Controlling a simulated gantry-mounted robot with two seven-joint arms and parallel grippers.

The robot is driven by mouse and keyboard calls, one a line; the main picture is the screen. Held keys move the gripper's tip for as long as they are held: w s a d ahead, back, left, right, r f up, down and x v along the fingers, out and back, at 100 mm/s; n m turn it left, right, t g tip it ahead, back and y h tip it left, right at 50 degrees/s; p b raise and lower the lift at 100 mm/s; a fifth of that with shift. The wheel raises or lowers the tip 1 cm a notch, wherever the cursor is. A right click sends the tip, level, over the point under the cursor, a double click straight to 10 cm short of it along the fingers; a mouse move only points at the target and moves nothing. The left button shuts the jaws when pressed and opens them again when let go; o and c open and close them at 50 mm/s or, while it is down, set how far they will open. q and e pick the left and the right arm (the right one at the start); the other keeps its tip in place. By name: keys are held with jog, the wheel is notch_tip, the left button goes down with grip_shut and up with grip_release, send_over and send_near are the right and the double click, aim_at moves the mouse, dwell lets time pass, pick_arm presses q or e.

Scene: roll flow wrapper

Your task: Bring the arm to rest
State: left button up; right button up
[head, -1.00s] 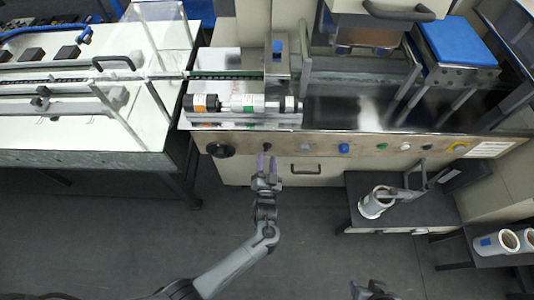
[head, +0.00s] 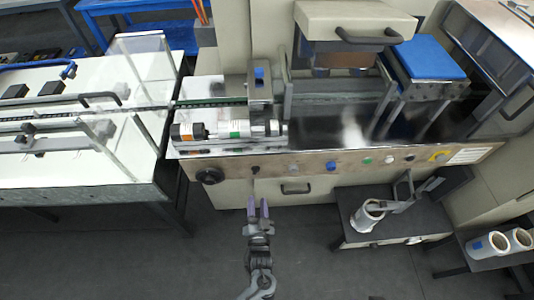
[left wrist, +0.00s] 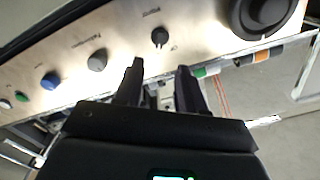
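My left gripper (head: 258,202) hangs in front of the wrapper's control panel (head: 300,168), a little below it in the head view. Its two purple-tipped fingers stand apart with nothing between them. In the left wrist view the fingers of the left gripper (left wrist: 160,82) also show apart and empty, with the panel's knobs behind them.
A roll of film (head: 238,129) lies on the wrapper. A dark stand (head: 385,222) with a white roll (head: 367,215) is at the right. More white rolls (head: 490,244) sit farther right. A white conveyor table (head: 80,180) is at the left. The floor below is clear.

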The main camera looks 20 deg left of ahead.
pick_arm(q)
jog(key=s+a+f+n+g+h, duration=0.1)
jog(key=s+a+f+g, duration=0.15)
jog(key=s+a, duration=0.75)
jog(key=s+d+r+m+g+h, duration=0.15)
jog(key=s+r+g+h, duration=0.35)
jog(key=s+r+g, duration=0.6)
notch_tip(320, 180, up, 39)
jog(key=p, duration=3.8)
jog(key=shift+s+d+f, duration=0.15)
jog(key=shift+s+d, duration=0.1)
jog(key=shift+s, duration=0.2)
jog(key=shift+n, duration=0.25)
